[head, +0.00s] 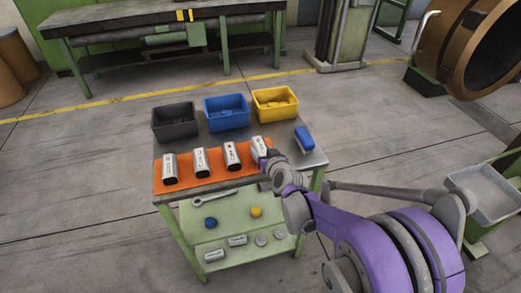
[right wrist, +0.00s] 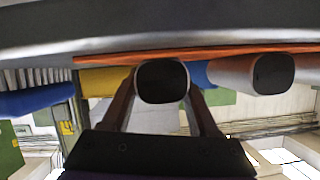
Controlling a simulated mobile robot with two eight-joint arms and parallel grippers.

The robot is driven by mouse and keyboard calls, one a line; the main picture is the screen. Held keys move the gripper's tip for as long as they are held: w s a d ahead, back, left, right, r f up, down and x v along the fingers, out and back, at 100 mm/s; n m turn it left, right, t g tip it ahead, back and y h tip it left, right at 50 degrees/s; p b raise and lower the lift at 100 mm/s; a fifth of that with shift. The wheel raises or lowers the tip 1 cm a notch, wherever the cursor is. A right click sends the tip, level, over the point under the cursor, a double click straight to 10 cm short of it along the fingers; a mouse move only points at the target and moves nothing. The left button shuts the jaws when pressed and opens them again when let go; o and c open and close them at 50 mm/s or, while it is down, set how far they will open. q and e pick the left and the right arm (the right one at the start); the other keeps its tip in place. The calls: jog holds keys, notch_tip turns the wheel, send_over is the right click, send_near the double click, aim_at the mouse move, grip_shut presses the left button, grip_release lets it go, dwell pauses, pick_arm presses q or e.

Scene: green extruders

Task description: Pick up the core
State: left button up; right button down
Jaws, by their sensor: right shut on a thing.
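Three silver cores with dark ends lie in a row on the orange mat (head: 203,184): a left one (head: 169,165), a middle one (head: 200,162) and a right one (head: 231,155). A further core (head: 259,144) at the mat's right end is in my right gripper (head: 266,158). In the right wrist view the fingers of the gripper (right wrist: 162,92) press on both sides of this core (right wrist: 162,70), its dark end facing the camera. I cannot tell whether it touches the mat. A neighbouring core (right wrist: 262,72) shows beside it. My left gripper is out of view.
Grey (head: 174,123), blue (head: 227,112) and yellow (head: 275,104) bins stand along the table's back. A blue object (head: 304,140) lies at the table's right. The lower shelf (head: 228,225) carries a wrench and small parts.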

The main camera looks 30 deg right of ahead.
aim_at(262, 149)
dwell(0.3)
notch_tip(262, 149, up, 10)
jog(key=shift+p, duration=1)
